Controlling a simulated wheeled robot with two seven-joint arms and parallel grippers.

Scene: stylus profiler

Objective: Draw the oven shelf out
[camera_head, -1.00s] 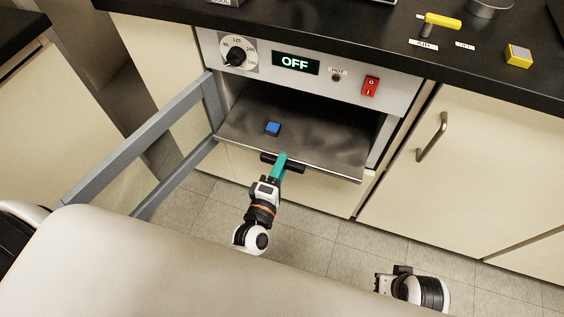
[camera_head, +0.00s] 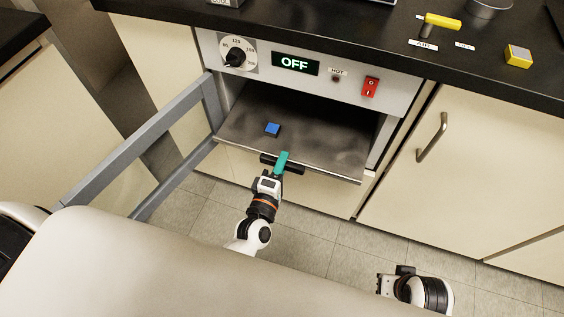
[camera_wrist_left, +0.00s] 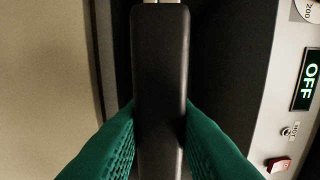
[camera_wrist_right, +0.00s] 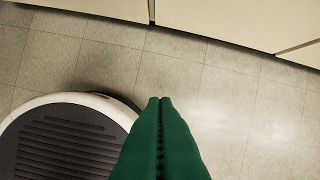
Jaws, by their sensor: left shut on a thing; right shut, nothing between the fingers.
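The oven shelf (camera_head: 325,139) is a flat dark metal plate reaching forward from the oven's opening. A small blue block (camera_head: 272,129) lies on it. A black handle (camera_head: 298,167) is at the shelf's front edge; it also shows as a dark bar in the left wrist view (camera_wrist_left: 160,75). My left gripper (camera_head: 282,162), with green fingers, is shut on this handle, one finger on each side of it. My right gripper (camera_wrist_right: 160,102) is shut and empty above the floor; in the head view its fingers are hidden.
The oven door (camera_head: 140,143) stands open at the left of the opening. The oven panel has a dial, an OFF display (camera_head: 296,64) and a red switch (camera_head: 370,86). A cupboard with a handle (camera_head: 432,137) is at the right. The tiled floor (camera_head: 330,245) in front is clear.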

